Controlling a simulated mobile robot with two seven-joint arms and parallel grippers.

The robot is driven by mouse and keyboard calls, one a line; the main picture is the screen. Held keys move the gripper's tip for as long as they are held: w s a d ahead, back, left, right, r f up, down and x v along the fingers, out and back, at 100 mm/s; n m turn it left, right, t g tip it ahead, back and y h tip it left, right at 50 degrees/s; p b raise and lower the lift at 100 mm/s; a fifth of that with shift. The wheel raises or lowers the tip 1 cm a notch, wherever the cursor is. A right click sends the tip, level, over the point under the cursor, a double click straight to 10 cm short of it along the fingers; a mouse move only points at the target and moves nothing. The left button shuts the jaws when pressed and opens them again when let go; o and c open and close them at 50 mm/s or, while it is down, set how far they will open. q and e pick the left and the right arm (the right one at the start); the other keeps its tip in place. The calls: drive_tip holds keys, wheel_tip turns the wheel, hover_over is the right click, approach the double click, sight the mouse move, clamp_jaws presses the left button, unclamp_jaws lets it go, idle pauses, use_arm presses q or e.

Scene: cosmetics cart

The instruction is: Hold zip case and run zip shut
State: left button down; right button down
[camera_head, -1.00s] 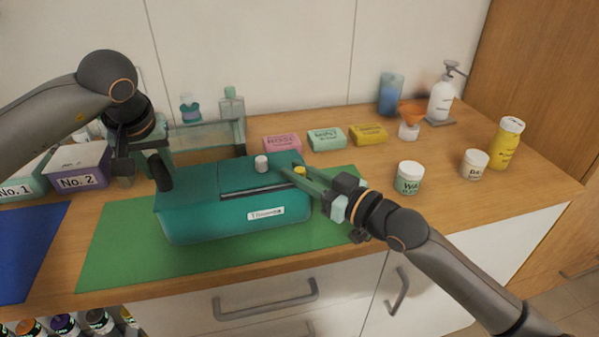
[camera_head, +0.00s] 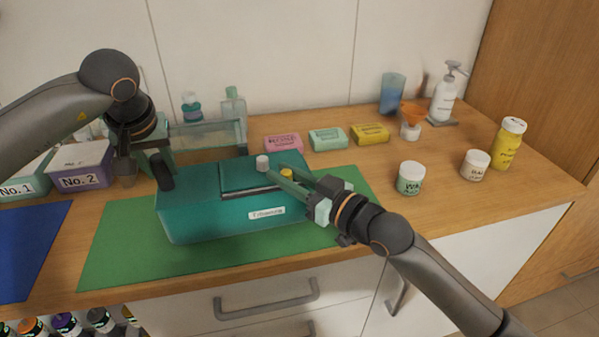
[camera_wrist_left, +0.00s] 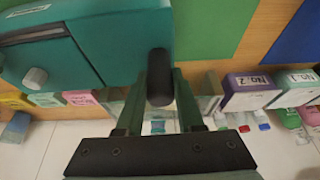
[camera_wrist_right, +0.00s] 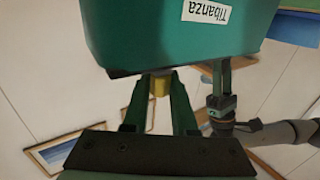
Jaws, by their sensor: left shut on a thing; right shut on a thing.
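The teal zip case (camera_head: 190,215) sits on a green mat, with a white label on its front. A dark slot (camera_head: 238,195) runs along its top beside a raised panel with a white knob (camera_head: 262,162). My left gripper (camera_head: 158,162) is shut on the black end tab (camera_head: 163,175) at the case's left end; the tab also shows between the fingers in the left wrist view (camera_wrist_left: 159,78). My right gripper (camera_head: 283,176) is shut on the yellow zip pull (camera_head: 286,173), which also shows in the right wrist view (camera_wrist_right: 160,84). My right fingers hide the slot's right part.
The green mat (camera_head: 110,245) lies beside a blue mat (camera_head: 25,250). Numbered boxes, including a purple one (camera_head: 85,170), stand at left. Soap bars (camera_head: 328,138) line the back. A white jar (camera_head: 411,178) stands right of my right gripper.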

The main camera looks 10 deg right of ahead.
sight(235, 194)
use_arm(q)
drive_tip(key=shift+d, duration=0.1)
use_arm(e)
drive_tip(key=a, duration=0.9)
drive_tip(key=shift+s+a+f, duration=0.1)
drive_tip(key=shift+s+a, duration=0.1)
drive_tip(key=shift+a, duration=0.2)
drive_tip(key=c, duration=0.7)
unclamp_jaws()
drive_tip(key=shift+d, duration=0.1)
drive_tip(key=v, duration=1.2)
